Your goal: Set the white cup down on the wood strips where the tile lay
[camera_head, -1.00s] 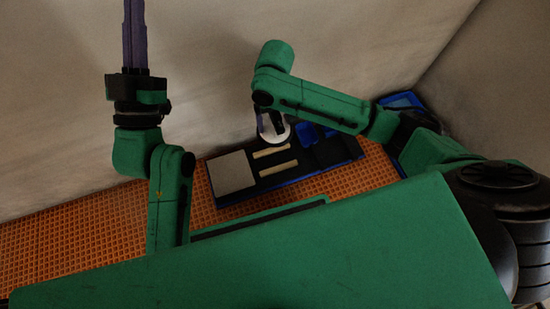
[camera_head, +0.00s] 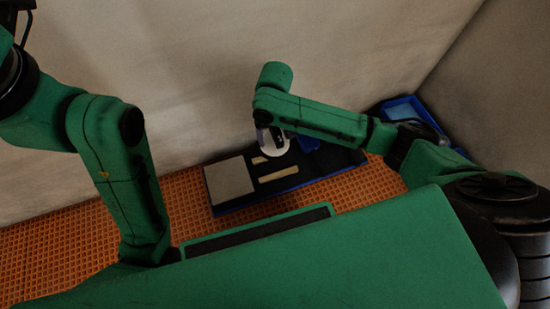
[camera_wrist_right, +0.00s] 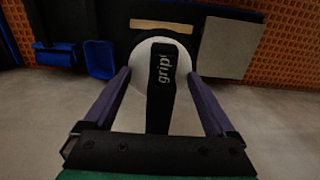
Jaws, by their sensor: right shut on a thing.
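The white cup (camera_head: 281,148) is between the purple fingers of my right gripper (camera_head: 264,137), which is shut on it. In the right wrist view the cup (camera_wrist_right: 181,88) sits between both fingers (camera_wrist_right: 160,85), with a black bar lettered "grip" across it. The cup overlaps the far wood strip (camera_head: 259,160) in the head view; whether they touch I cannot tell. The near wood strip (camera_head: 279,173) is uncovered. One strip (camera_wrist_right: 161,26) shows beyond the cup in the wrist view. A grey tile (camera_head: 229,179) lies left of the strips. My left gripper is out of frame.
The strips and tile lie on a dark board with a blue edge (camera_head: 232,209), over orange grating (camera_head: 185,204). Blue holders (camera_wrist_right: 99,59) stand beside the cup. A blue bin (camera_head: 402,107) is at the right. A pale wall rises behind.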

